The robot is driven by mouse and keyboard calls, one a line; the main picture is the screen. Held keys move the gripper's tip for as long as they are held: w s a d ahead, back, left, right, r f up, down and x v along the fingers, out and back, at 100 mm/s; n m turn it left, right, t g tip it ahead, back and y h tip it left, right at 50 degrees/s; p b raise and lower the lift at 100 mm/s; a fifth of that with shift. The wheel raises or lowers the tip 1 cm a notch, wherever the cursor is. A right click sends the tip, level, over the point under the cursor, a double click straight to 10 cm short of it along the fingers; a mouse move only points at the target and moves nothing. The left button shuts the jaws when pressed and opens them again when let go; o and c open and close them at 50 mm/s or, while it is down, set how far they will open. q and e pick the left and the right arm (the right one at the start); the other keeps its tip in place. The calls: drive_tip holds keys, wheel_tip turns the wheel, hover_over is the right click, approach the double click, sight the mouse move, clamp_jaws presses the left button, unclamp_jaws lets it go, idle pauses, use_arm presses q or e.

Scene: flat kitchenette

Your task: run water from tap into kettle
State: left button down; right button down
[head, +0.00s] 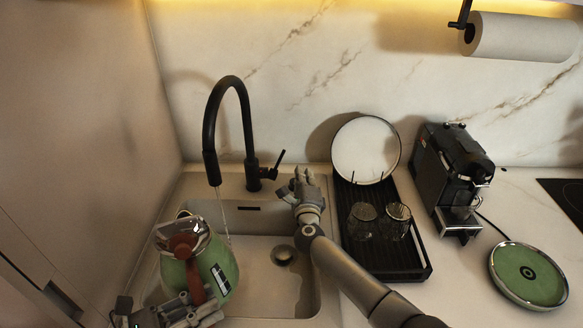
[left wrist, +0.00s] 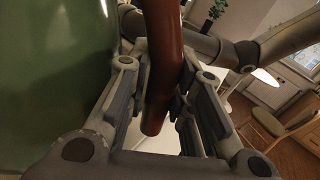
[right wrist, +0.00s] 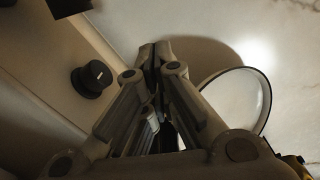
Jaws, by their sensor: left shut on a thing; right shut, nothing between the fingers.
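The green kettle (head: 217,262) is held over the left part of the sink (head: 262,307), its metal top (head: 196,232) near the tap's spout. My left gripper (head: 196,306) is shut on its red-brown handle, which also shows in the left wrist view (left wrist: 161,70). The black tap (head: 212,165) is running. A thin water stream (head: 224,215) drops at the kettle's right edge; I cannot tell whether it enters the kettle. My right gripper (head: 300,178) is shut and empty, just right of the tap's lever (head: 278,163), apart from it. Its closed fingertips show in the right wrist view (right wrist: 155,52).
Right of the sink, a black drying rack (head: 408,262) holds a plate (head: 365,150) and two glasses (head: 397,220). Further right are a coffee machine (head: 455,165) and a round green tray (head: 526,274). A wall (head: 75,120) closes off the left side.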

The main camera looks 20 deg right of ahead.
sight(282, 156)
use_arm(q)
drive_tip(key=shift+r, duration=0.25)
use_arm(e)
drive_tip(key=shift+w+a+r, duration=0.3)
drive_tip(key=shift+w+a, duration=0.25)
drive_tip(key=shift+w, duration=0.05)
drive_tip(key=shift+w+a+r, duration=0.3)
drive_tip(key=shift+w+a, duration=0.2)
drive_tip(key=shift+w, duration=0.05)
drive_tip(key=shift+w+a+r, duration=0.2)
drive_tip(key=shift+w+a, duration=0.05)
drive_tip(key=shift+a, duration=0.25)
drive_tip(key=shift+w+a+r+n, duration=0.2)
drive_tip(key=shift+a+r+n, duration=0.45)
drive_tip(key=shift+n, duration=0.3)
drive_tip(key=shift+w+a+r+n, duration=0.2)
drive_tip(key=shift+a+r+n, duration=0.45)
drive_tip(key=shift+n, duration=0.3)
drive_tip(key=shift+f, duration=0.1)
